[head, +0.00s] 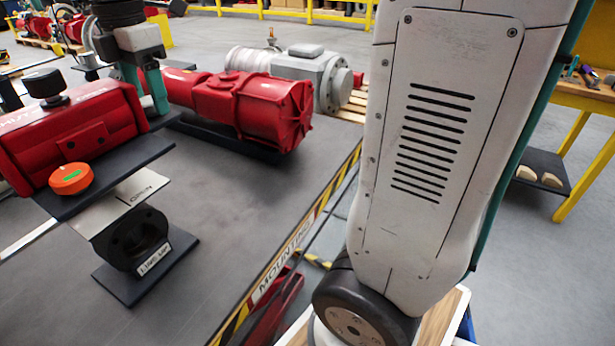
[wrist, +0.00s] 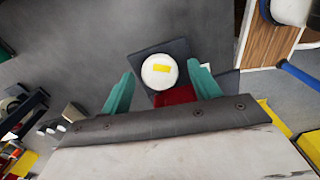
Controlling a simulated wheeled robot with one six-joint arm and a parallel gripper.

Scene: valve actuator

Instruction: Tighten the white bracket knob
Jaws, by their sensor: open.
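The white bracket knob (wrist: 160,70) is round with a yellow mark on top. In the wrist view it sits over a dark square plate (wrist: 180,48), beyond a red part (wrist: 174,96). My gripper (wrist: 162,76) is open, with one teal finger on each side of the knob and a gap on both sides. I cannot tell how far the fingertips are above it. In the head view my gripper (head: 150,98) points down behind the red actuator (head: 75,135).
The actuator carries an orange knob (head: 71,178) with a green mark and a black knob (head: 45,85) on top. A black flanged valve body (head: 135,240) stands below. Another red actuator (head: 250,108) lies behind.

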